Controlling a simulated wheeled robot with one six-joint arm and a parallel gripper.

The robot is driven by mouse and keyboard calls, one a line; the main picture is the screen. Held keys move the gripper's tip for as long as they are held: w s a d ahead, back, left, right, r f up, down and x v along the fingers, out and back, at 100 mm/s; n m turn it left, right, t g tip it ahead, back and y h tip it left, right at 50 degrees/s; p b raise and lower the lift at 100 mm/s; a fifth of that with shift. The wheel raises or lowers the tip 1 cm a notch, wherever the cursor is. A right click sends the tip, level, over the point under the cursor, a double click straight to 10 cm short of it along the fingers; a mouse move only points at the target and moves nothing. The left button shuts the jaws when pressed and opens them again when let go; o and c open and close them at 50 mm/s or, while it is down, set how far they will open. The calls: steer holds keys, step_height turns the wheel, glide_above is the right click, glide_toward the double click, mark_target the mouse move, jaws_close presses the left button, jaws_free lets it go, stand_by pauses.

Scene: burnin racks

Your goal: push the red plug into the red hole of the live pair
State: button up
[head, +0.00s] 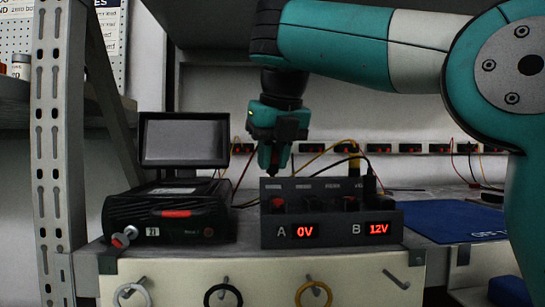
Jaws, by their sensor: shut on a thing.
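A dark supply box (331,239) stands on the bench. Its left pair is marked A with a red 0V readout (305,232); its right pair is marked B and reads 12V (379,230). A red round part (277,204) shows at pair A, and a smaller reddish one (351,204) at pair B. A black plug (369,187) with a black lead stands upright at the right of B. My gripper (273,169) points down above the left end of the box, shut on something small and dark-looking. The red plug cannot be made out clearly in the jaws.
A black instrument (167,213) with a screen (184,140) stands left of the box. A blue mat (455,220) lies to the right. Several cable rings hang on the bench front. A metal post (58,120) rises at left. Leads loop behind the box.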

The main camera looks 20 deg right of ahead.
steer(key=shift+f+b, duration=0.35)
stand_by(0.3)
steer(key=o, duration=1.2)
steer(key=shift+o, duration=0.2)
steer(key=shift+r+p, duration=2.8)
steer(key=shift+s, duration=0.15)
